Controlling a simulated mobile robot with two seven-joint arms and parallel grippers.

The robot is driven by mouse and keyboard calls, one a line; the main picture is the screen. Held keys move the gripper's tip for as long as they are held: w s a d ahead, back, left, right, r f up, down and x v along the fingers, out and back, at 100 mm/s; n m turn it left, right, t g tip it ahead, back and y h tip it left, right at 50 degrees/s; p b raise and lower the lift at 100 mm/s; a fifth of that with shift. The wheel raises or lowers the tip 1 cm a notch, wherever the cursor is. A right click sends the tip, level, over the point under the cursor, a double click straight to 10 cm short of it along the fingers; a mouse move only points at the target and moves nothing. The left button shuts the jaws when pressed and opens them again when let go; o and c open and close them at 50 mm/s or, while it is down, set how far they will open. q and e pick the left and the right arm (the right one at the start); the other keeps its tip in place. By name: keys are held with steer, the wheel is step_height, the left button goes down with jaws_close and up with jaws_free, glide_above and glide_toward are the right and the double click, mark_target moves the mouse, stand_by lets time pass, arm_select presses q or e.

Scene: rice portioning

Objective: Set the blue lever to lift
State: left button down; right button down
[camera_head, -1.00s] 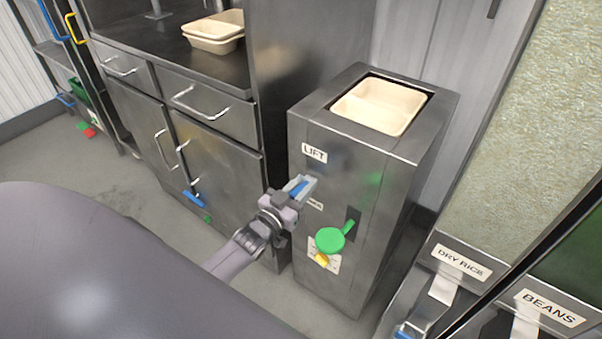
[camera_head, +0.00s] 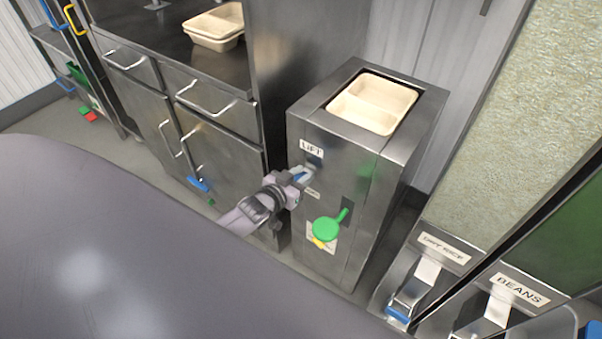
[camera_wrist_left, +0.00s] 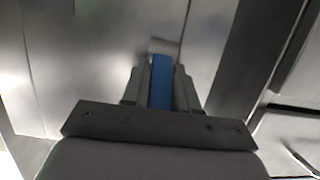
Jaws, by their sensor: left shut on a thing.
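The steel dispenser cabinet (camera_head: 340,150) stands right of centre in the head view, with a white LIFT label (camera_head: 312,149) high on its front. My left gripper (camera_head: 302,178) is at the cabinet front just below this label. In the left wrist view the blue lever (camera_wrist_left: 161,82) lies between the fingers of my left gripper (camera_wrist_left: 160,90), which is shut on it. In the head view the gripper mostly hides the lever. A second, smaller label below the gripper is too small to read. My right gripper is not in view.
A tan two-compartment tray (camera_head: 372,104) sits in the cabinet top. A green knob (camera_head: 327,229) is lower on the front. Tan trays (camera_head: 213,26) are stacked on the left counter.

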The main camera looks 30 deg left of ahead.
arm_select(q)
steer(key=c, duration=1)
jaws_free()
steer(key=shift+o, duration=0.2)
steer(key=shift+s, duration=0.1)
steer(key=p+v, duration=0.1)
steer(key=v, duration=0.6)
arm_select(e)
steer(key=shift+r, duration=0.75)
